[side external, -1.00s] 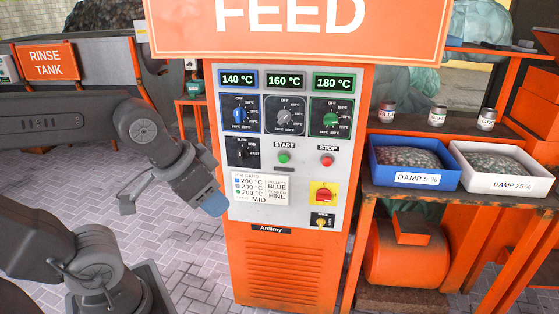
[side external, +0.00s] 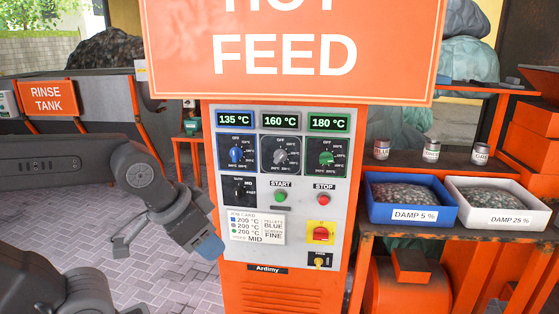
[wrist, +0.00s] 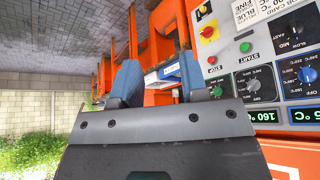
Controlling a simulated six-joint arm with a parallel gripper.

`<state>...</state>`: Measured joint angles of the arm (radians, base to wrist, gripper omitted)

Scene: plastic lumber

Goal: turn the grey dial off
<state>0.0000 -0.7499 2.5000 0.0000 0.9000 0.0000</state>
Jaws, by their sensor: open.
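The grey dial (side external: 280,155) is the middle of three dials on the control panel (side external: 225,190), under the 160 °C readout (side external: 279,122). Its exact pointer setting is too small to read. In the wrist view the grey dial (wrist: 254,86) sits right of my gripper, apart from it. My gripper (side external: 207,247) is low at the panel's left side, below and left of the dials. Whether it touches the panel is unclear. In the wrist view its two blue fingers (wrist: 160,80) are spread, with nothing held between them.
The blue dial (side external: 235,155) and green dial (side external: 326,158) flank the grey one. A black speed dial (side external: 239,189), START button (side external: 281,197), STOP button (side external: 323,199) and red-and-yellow switch (side external: 320,233) sit below. Trays (side external: 376,213) stand on a bench at right.

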